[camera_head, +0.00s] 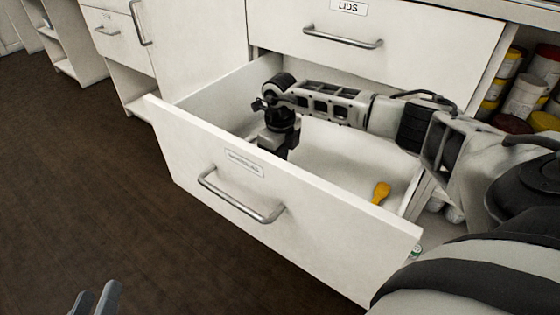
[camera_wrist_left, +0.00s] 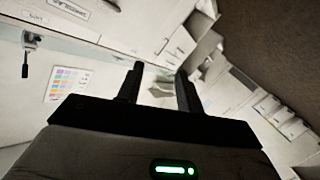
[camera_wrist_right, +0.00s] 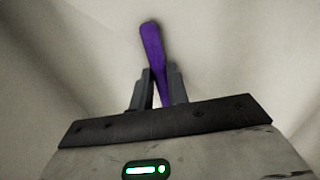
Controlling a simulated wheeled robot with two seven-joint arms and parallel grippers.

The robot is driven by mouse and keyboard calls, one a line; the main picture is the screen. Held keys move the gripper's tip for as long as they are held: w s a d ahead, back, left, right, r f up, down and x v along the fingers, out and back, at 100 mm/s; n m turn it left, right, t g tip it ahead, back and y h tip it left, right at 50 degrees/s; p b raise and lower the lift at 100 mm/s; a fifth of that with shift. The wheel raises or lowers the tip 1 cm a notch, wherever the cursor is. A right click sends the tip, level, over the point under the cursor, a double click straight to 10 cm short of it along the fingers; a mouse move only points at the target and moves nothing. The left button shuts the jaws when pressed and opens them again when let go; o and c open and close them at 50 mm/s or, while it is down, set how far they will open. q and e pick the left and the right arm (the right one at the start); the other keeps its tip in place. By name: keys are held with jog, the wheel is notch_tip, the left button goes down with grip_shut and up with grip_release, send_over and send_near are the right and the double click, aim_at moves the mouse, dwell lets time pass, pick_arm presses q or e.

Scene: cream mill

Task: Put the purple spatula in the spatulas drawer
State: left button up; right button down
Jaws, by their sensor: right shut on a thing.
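The purple spatula (camera_wrist_right: 152,50) shows in the right wrist view, its lower part between the fingers of my right gripper (camera_wrist_right: 159,88), which is shut on it. Pale drawer surfaces fill the background there. In the head view my right arm reaches over the open drawer (camera_head: 180,150), and the right gripper (camera_head: 270,145) points down inside it near the left end. The spatula is hidden in that view. The drawer's label (camera_head: 244,163) is too small to read. My left gripper (camera_head: 95,298) is at the lower left over the floor, open and empty, its fingers apart in the left wrist view (camera_wrist_left: 160,85).
An orange-yellow utensil (camera_head: 381,192) lies in the drawer's right part. A shut drawer labelled LIDS (camera_head: 430,30) is above. Shelves with jars (camera_head: 525,95) stand at the right. The dark floor (camera_head: 90,190) at left is clear.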

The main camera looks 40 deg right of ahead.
jog(key=shift+f, duration=0.1)
jog(key=c, duration=1.4)
grip_release()
pick_arm(q)
jog(key=shift+r, duration=0.25)
pick_arm(e)
jog(key=shift+o, duration=0.2)
